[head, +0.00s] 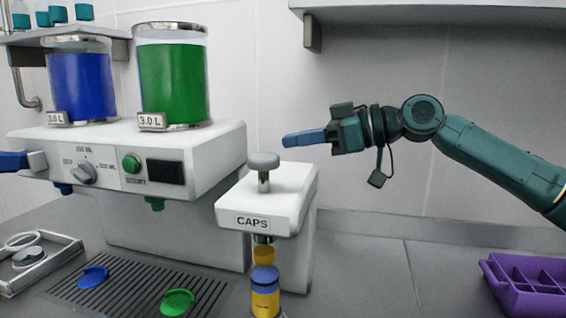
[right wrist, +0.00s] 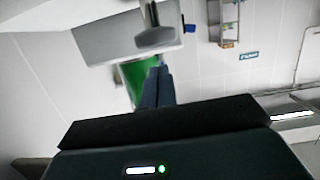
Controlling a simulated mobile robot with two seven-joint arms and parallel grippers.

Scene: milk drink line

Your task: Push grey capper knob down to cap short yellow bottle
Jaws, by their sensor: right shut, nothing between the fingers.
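The grey capper knob (head: 263,160) stands raised on its metal stem above the white CAPS machine (head: 266,200). In the right wrist view, the shut fingers (right wrist: 157,72) point toward the knob (right wrist: 160,38), which appears upside down.
A white dispenser (head: 205,160) with a blue tank (head: 82,85) and a green tank (head: 175,85) stands left of the capper. Blue and green pieces lie on the drip grate (head: 135,290). A purple crate (head: 495,280) sits at right. A shelf (head: 430,12) hangs above.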

